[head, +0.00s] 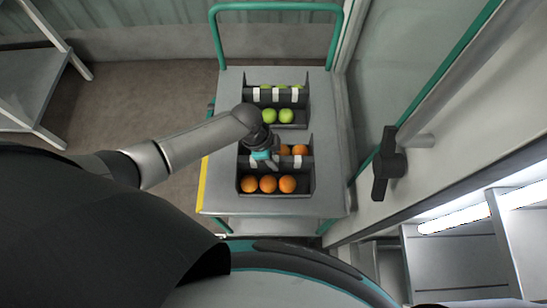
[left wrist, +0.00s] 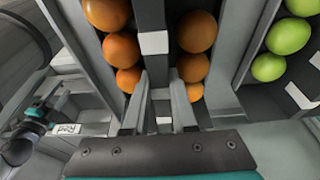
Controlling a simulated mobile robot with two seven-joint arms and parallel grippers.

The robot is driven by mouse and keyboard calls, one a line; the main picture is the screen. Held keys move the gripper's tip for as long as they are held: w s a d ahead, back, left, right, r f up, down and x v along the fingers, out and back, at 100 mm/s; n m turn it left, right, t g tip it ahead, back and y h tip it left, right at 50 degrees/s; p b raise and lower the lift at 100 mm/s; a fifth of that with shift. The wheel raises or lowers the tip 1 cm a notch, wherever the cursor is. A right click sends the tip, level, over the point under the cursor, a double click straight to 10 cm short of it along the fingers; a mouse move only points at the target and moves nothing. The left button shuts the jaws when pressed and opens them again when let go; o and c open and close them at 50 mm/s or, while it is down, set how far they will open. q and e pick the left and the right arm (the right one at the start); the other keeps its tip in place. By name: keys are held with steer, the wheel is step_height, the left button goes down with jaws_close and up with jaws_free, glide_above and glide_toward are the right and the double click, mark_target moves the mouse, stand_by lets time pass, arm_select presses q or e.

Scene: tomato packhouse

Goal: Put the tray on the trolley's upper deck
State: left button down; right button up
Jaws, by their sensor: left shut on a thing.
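A dark grey tray (head: 308,180) with orange tomatoes in two rows is over the front half of the trolley's grey upper deck (head: 222,180). Whether it rests on the deck or hangs just above it, I cannot tell. My left gripper (head: 265,160) is shut on the tray's middle divider, between the two rows. In the left wrist view, its fingers reach onto the divider (left wrist: 150,14), with orange tomatoes on both sides. The gripper hides part of the far row in the head view. My right gripper does not show.
A second tray (head: 307,118) with green tomatoes stands behind on the deck. The trolley has a green handle (head: 276,7) at the back and a yellow left-front edge (head: 202,185). A wall with a black handle (head: 385,165) is close on the right. A grey rack (head: 32,85) stands far left.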

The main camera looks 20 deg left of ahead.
arm_select(q)
steer(key=shift+w+f, duration=0.1)
steer(key=c, duration=0.7)
jaws_free()
steer(key=shift+r, duration=0.3)
steer(key=p+v, duration=0.2)
steer(key=v, duration=0.9)
steer(key=shift+a+r+p, duration=0.15)
steer(key=shift+r+p, duration=0.15)
steer(key=shift+p, duration=0.1)
